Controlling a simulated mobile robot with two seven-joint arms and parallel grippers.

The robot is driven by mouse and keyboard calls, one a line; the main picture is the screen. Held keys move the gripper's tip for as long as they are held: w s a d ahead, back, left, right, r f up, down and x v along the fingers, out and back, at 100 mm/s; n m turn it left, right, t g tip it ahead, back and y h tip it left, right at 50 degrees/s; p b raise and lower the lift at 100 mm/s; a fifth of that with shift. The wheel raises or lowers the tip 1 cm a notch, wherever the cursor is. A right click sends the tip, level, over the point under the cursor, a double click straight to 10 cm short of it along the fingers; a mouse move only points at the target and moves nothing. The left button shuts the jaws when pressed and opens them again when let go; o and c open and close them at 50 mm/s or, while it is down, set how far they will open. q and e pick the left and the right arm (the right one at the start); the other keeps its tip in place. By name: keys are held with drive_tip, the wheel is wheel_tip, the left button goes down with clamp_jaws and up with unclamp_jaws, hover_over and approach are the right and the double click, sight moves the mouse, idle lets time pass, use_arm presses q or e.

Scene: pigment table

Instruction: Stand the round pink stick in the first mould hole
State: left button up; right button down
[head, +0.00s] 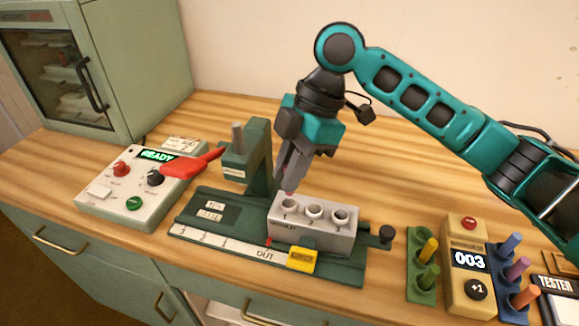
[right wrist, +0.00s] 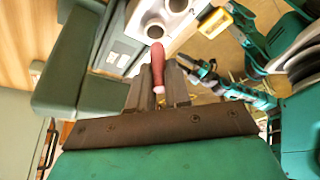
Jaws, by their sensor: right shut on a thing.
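The grey mould block (head: 325,238) has three round holes in its top, numbered 1 to 3, and sits on a green press bed. The first hole (head: 288,204) is the leftmost. My right gripper (head: 289,186) is above it, shut on the round pink stick (right wrist: 158,66). In the head view only a bit of the stick shows at the fingertips, just over the first hole. In the right wrist view the stick juts from the jaws towards a hole in the block (right wrist: 155,29). I cannot tell whether its end has entered the hole.
A green press column (head: 259,160) with a red lever (head: 190,164) stands close to the left of my gripper. A control box (head: 135,190) reading READY is at left. A counter (head: 466,260) and racks of coloured sticks (head: 424,275) are at right.

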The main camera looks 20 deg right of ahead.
drive_tip(key=shift+f+b, duration=0.35)
drive_tip(key=shift+f, duration=2.1)
drive_tip(key=c, duration=1)
unclamp_jaws()
drive_tip(key=p+v, duration=0.1)
drive_tip(key=v, duration=1.2)
drive_tip(key=shift+f, duration=0.1)
